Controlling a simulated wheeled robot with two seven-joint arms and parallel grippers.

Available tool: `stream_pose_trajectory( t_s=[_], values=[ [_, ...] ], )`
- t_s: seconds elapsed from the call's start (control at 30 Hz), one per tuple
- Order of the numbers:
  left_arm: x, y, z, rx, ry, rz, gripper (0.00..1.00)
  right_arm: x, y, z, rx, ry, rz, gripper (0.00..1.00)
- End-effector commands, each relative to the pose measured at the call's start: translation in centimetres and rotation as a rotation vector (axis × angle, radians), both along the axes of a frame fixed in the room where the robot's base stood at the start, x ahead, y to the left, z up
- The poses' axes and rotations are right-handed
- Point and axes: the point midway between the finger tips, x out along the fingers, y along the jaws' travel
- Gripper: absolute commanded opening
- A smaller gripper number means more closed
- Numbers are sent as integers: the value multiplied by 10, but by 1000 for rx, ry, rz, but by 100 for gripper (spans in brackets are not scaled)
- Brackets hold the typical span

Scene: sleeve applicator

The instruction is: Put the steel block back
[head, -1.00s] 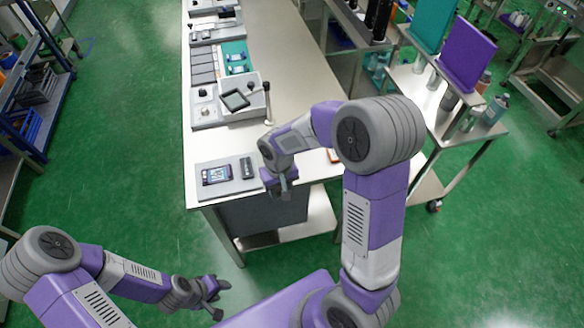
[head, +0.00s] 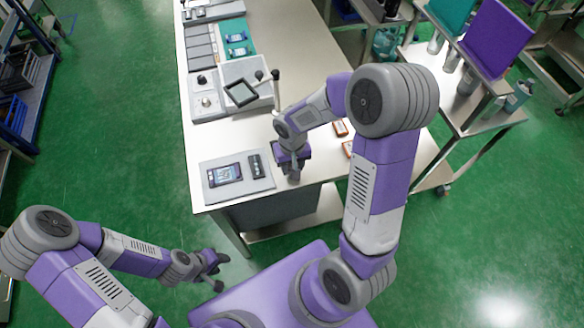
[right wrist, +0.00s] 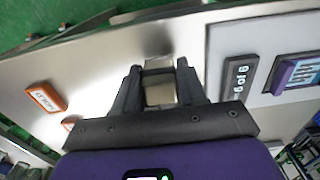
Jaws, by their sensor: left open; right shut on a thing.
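My right gripper (right wrist: 157,82) is shut on the steel block (right wrist: 159,93), a shiny metal piece between its two dark fingers in the right wrist view. In the head view this gripper (head: 294,174) is over the steel table (head: 300,75), just right of a grey board (head: 211,197); the block cannot be made out there. I cannot tell whether the block touches the table. My left gripper (head: 214,263) is open and empty, low over the floor in front of the table.
Orange-edged tags (head: 340,128) lie right of my right gripper. Behind the board stands a grey applicator (head: 245,85) with a tilted screen and lever. The table's middle is clear.

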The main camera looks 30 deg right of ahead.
Motion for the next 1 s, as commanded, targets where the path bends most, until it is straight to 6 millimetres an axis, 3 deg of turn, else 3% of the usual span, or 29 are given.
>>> stream_pose_trajectory(
  t_s=[0.1, 0.47, 0.5, 0.63, 1.0],
  values=[
    [0, 0, -4, 0, 0, 0, 43, 0, 0, -16, 0, 2, 1, 8],
    [0, 0, -8, 0, -1, 0, 43, 0, 0, -20, 0, 0, 1, 8],
    [0, 0, -8, 0, -1, 0, 43, 0, 0, -20, 0, 1, 1, 44],
    [0, 0, -7, 0, -1, 0, 43, 0, 0, -19, 0, 1, 1, 64],
    [0, 0, -4, 0, -1, 0, 43, 0, 0, -16, 0, 1, 1, 66]
  ],
)
